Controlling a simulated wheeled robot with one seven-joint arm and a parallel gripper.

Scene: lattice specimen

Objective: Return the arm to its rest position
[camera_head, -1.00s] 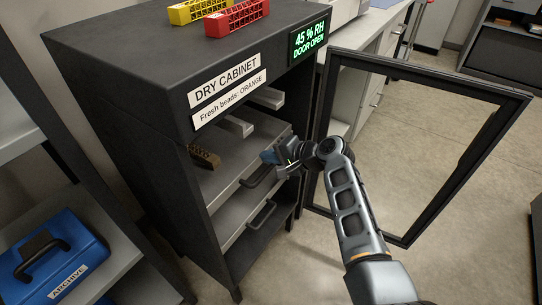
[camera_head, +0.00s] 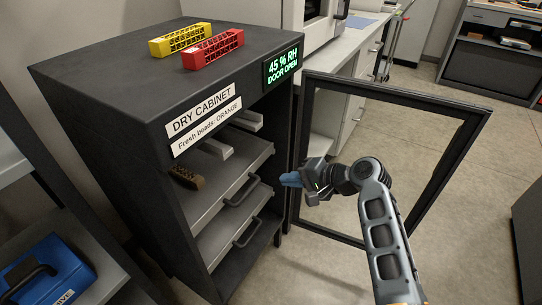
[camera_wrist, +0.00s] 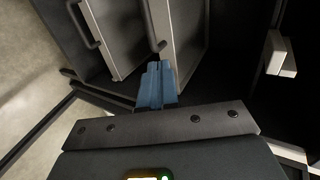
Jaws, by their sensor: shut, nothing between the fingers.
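My gripper (camera_head: 291,180) has blue fingers and is in front of the dry cabinet (camera_head: 105,115), near its open right side. The fingers are shut with nothing between them. In the wrist view the shut blue fingers (camera_wrist: 157,84) point toward the cabinet's drawers. My arm reaches in from the lower right, in front of the open glass door. The gripper is apart from the drawer handles in the head view.
The cabinet's framed door (camera_head: 390,90) stands open to the right. Drawers (camera_head: 238,190) with black handles sit inside, with a brown block (camera_head: 187,178) at the left. Yellow (camera_head: 180,39) and red (camera_head: 213,49) lattice blocks lie on top. A blue case (camera_head: 48,272) is lower left.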

